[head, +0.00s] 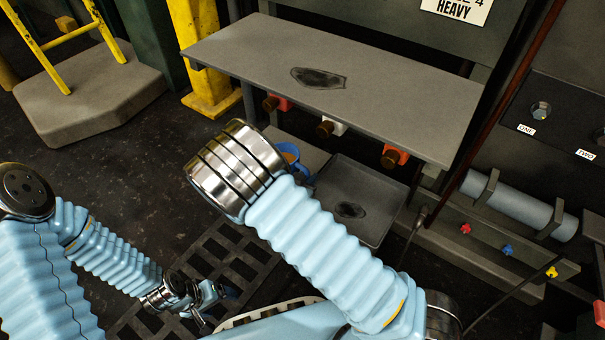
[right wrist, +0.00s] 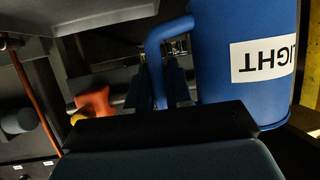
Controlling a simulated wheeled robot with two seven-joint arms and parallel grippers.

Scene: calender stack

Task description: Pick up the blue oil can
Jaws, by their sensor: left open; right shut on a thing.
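The blue oil can (right wrist: 222,60) fills the upper right of the right wrist view. It has a bent blue handle (right wrist: 155,50) and a white label, seen upside down, reading "LIGHT". My right gripper (right wrist: 164,85) is shut on this handle, its fingers on either side of it. Whether the can touches a surface cannot be told. My left gripper (head: 208,308) is open and empty, low over the floor grating.
A grey shelf (head: 400,105) with red, white and orange-red spouts beneath it stands at the back. A grey tray (head: 375,195) with a dark stain lies below. A grey-blue cylinder (head: 520,203) rests in brackets at right. A yellow-legged stand (head: 90,95) is at left.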

